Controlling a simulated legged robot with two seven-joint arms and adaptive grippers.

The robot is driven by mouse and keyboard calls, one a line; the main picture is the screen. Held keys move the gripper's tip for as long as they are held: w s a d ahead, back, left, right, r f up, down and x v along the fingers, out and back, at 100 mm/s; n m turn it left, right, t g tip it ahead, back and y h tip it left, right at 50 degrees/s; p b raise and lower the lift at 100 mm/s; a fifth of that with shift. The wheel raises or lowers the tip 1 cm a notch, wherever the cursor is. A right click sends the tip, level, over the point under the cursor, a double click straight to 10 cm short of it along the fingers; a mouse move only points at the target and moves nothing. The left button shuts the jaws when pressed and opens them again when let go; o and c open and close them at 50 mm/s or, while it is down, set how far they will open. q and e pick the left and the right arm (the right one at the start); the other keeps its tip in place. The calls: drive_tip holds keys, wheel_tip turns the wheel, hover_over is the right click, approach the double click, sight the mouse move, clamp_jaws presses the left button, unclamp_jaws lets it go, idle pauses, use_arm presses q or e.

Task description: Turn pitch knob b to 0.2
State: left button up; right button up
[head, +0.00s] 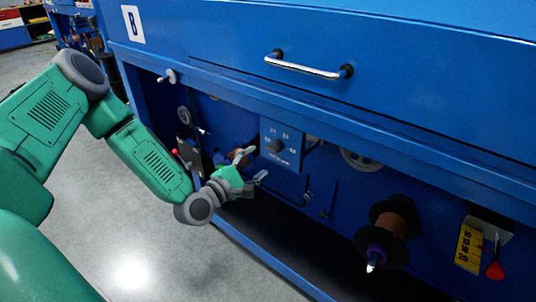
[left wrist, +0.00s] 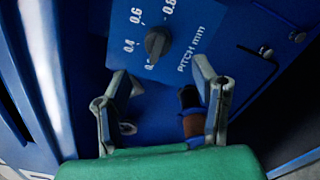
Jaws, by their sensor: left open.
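The pitch knob (head: 278,147) is a small dark knob on a blue dial panel (head: 291,140) under the machine's drawer. In the left wrist view the knob (left wrist: 158,42) sits near the top, by the printed words PITCH mm and the marks 0.4, 0.6 and 0.8. Another mark beside it is partly hidden, and I cannot tell exactly which mark the knob points at. My left gripper (head: 254,165) is open and empty, just below and left of the panel. In the left wrist view its fingers (left wrist: 162,76) are apart, short of the knob. My right gripper is not in view.
A silver drawer handle (head: 309,66) sticks out above, and a sign with the letter B (head: 132,24) marks the machine. A copper-coloured spool (head: 390,230), a yellow scale (head: 468,247) and a red-tipped lever (head: 495,269) stand to the right. Open floor lies front left.

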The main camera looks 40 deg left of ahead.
use_arm(q)
drive_tip(key=s, duration=0.4)
drive_tip(key=shift+s+a+f, duration=0.1)
drive_tip(key=shift+s+a, duration=0.05)
drive_tip(key=shift+a, duration=0.1)
drive_tip(key=s+d+f+m+g+h+p, duration=0.2)
drive_tip(key=s+d+f+m+g+p, duration=0.15)
drive_tip(key=d+m, duration=0.3)
drive_tip(key=s+d+f+m+g+h+p, duration=0.1)
drive_tip(key=s+d+f+m+g+p, duration=0.15)
drive_tip(key=s+d+m+g, duration=0.35)
drive_tip(key=s+a+f+m+g+y+p, duration=0.1)
drive_tip(key=s+m+g+y+p, duration=0.3)
drive_tip(key=s, duration=1.3)
drive_tip(key=a+m+g, duration=0.1)
drive_tip(key=m+g, duration=0.3)
drive_tip(key=m, duration=0.3)
drive_tip(key=shift+s, duration=0.4)
